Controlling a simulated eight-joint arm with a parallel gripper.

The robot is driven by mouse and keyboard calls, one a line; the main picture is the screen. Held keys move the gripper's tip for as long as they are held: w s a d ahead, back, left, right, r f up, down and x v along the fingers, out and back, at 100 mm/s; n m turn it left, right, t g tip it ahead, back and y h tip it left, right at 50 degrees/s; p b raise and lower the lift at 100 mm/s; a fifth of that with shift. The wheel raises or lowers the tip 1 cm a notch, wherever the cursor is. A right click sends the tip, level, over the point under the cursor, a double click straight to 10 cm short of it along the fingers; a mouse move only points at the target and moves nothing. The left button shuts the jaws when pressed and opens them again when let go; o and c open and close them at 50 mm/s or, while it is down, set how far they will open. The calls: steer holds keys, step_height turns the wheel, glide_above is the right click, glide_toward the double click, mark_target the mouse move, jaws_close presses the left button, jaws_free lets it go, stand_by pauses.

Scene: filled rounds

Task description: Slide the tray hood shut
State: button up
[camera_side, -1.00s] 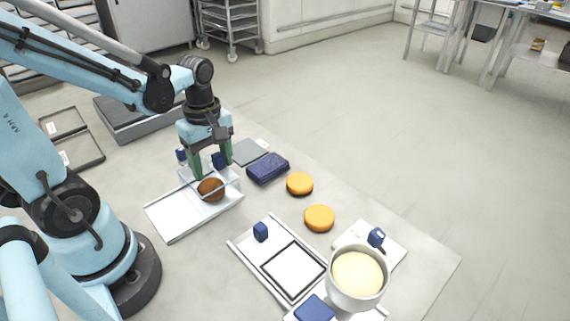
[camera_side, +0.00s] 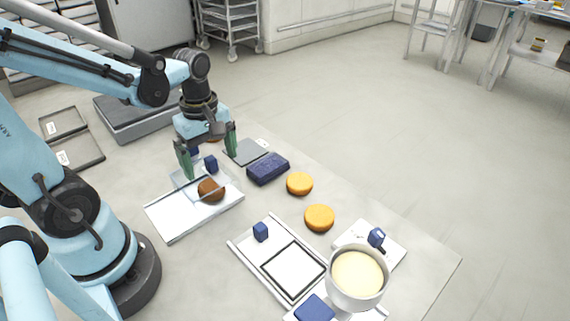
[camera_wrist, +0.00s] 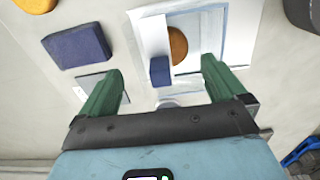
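The white tray (camera_side: 165,221) lies left of centre in the side view, with a brown round (camera_side: 210,191) on it. A clear hood (camera_side: 180,179) shows at its back end; its exact edges are hard to make out. A dark blue knob (camera_side: 211,164) stands beside the round and shows in the wrist view (camera_wrist: 160,72). There a white strip (camera_wrist: 150,35) runs beside the round (camera_wrist: 178,45) and partly hides it. My gripper (camera_side: 208,165) is open, its green fingers spread wide at either side of the knob and apart from it.
A dark blue block (camera_side: 268,168) and two orange rounds (camera_side: 299,184) (camera_side: 319,218) lie right of the tray. A grey plate (camera_side: 248,152) lies behind. A second white tray (camera_side: 243,249) and a cream-filled pot (camera_side: 357,282) stand in front.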

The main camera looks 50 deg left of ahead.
steer(key=shift+r, duration=2.6)
steer(key=m, duration=0.1)
steer(key=d+m+t, duration=0.1)
steer(key=m, duration=0.1)
steer(key=shift+w+d+m, duration=0.2)
steer(key=shift+w+m, duration=0.1)
steer(key=w+d+r+m+t, duration=0.1)
steer(key=d+m+t, duration=0.4)
steer(key=m, duration=0.9)
steer(key=shift+w+r+t, duration=0.15)
steer(key=shift+w+t, duration=0.45)
steer(key=shift+w, duration=0.3)
